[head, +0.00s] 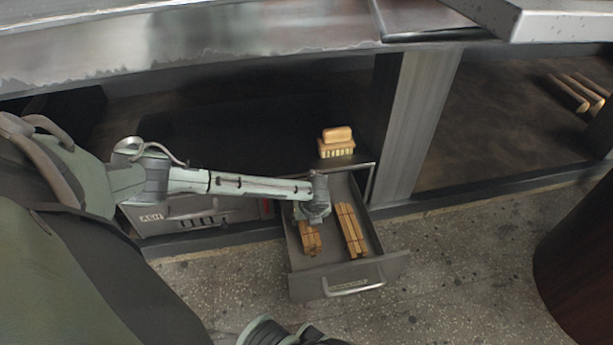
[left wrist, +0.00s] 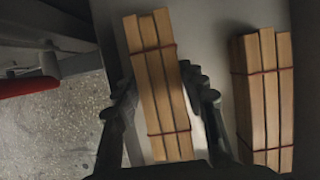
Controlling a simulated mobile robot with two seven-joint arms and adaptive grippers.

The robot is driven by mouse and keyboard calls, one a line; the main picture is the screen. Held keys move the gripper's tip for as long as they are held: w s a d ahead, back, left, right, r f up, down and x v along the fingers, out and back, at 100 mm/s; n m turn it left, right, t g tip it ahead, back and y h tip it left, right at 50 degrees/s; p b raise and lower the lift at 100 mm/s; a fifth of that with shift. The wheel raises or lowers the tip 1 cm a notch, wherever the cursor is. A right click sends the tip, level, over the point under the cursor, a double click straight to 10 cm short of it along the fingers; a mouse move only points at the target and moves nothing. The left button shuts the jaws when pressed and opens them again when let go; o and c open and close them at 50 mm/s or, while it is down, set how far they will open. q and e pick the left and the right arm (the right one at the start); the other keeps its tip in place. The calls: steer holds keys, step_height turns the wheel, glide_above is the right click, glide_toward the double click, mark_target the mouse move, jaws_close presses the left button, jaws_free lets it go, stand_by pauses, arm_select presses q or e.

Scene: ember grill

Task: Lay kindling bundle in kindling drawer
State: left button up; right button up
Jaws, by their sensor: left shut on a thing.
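An open grey kindling drawer (head: 341,277) sticks out below the counter, with a bar handle on its front. My left gripper (head: 313,219) reaches down into it from the left. In the left wrist view the gripper (left wrist: 160,105) is shut on a kindling bundle (left wrist: 158,72), pale sticks tied with two reddish bands. This held bundle (head: 310,240) is at the left side of the drawer, partly hidden by the gripper. I cannot tell if it touches the drawer floor. A second bundle (head: 351,231) lies to its right in the drawer, also seen in the left wrist view (left wrist: 262,95).
A wooden brush (head: 337,142) stands on the dark shelf behind the drawer. A closed ash drawer (head: 180,214) is to the left. Logs (head: 575,93) lie at the far right. A dark round object (head: 580,260) stands at the right edge.

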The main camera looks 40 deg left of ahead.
arm_select(q)
steer(key=shift+s+d+f, duration=0.1)
steer(key=shift+d+f, duration=0.1)
steer(key=shift+f, duration=0.1)
steer(key=shift+f, duration=0.1)
steer(key=o, duration=1.3)
